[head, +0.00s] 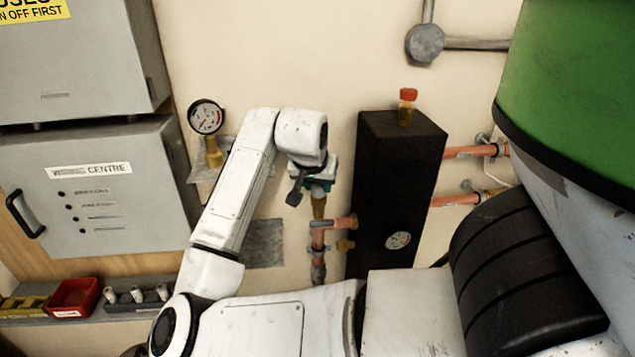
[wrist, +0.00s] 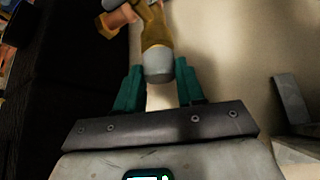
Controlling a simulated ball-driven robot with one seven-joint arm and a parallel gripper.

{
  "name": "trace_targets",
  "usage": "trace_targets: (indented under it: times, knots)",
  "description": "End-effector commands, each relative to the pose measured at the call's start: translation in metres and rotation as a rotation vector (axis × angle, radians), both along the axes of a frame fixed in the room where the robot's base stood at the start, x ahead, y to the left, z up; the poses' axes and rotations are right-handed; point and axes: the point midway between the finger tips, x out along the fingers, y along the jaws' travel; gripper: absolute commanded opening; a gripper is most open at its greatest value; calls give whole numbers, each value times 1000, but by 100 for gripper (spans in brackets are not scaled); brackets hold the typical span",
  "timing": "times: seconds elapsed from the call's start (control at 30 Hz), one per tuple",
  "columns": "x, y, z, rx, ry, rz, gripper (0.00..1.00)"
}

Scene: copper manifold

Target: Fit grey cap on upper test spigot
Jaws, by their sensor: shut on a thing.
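The grey cap (wrist: 158,65) is between the teal fingers of my gripper (wrist: 160,85) in the wrist view. My gripper is shut on it. The cap lines up with the end of the brass upper test spigot (wrist: 155,28) and appears to meet it; how far it is seated I cannot tell. In the head view my gripper (head: 318,187) is just above the brass spigot (head: 319,207), left of the black box. There the cap is hidden by the fingers.
The black box (head: 385,195) stands close to the right of my gripper, with a red-capped brass fitting (head: 408,108) on top. Copper pipes (head: 330,223) run below the spigot. A gauge (head: 206,117) is on the wall at left. A red bin (head: 73,297) sits on the lower-left shelf.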

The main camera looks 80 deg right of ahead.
Motion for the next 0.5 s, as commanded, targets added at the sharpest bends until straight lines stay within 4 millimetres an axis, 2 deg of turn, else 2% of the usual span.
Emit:
trace_targets:
  times: [0.4,0.43,0.5]
  knots:
    - [0,0,-6,0,0,0,10]
    - [0,0,-6,0,0,0,40]
    - [0,0,-6,0,0,0,47]
